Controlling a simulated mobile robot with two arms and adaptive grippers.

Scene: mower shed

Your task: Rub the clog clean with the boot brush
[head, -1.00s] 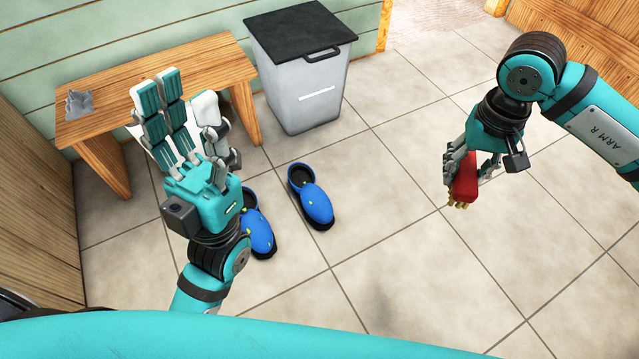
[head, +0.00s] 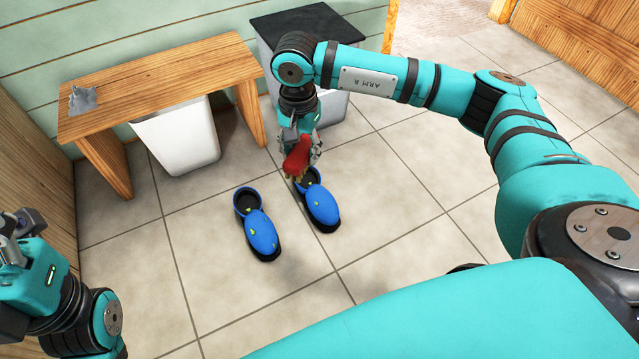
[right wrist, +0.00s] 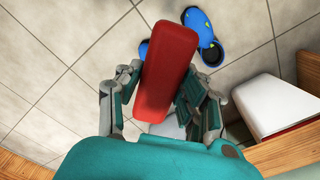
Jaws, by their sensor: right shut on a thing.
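Two blue clogs with dark soles and small yellow-green marks stand side by side on the floor: the left clog (head: 262,233) and the right clog (head: 323,207). My right gripper (head: 304,150) is shut on the red boot brush (head: 296,157), whose tan bristles point down. The brush is over the heel end of the right clog and partly hides it; I cannot tell whether they touch. In the right wrist view the brush (right wrist: 167,72) covers part of the clogs. My left gripper (head: 14,238) is at the left edge, partly cut off, its fingers unclear.
A wooden bench (head: 165,80) stands against the green wall, with a small grey item (head: 82,99) on it and a white bin (head: 180,137) beneath. A grey box with a black lid (head: 300,25) stands behind my right arm. The tiled floor around the clogs is largely clear.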

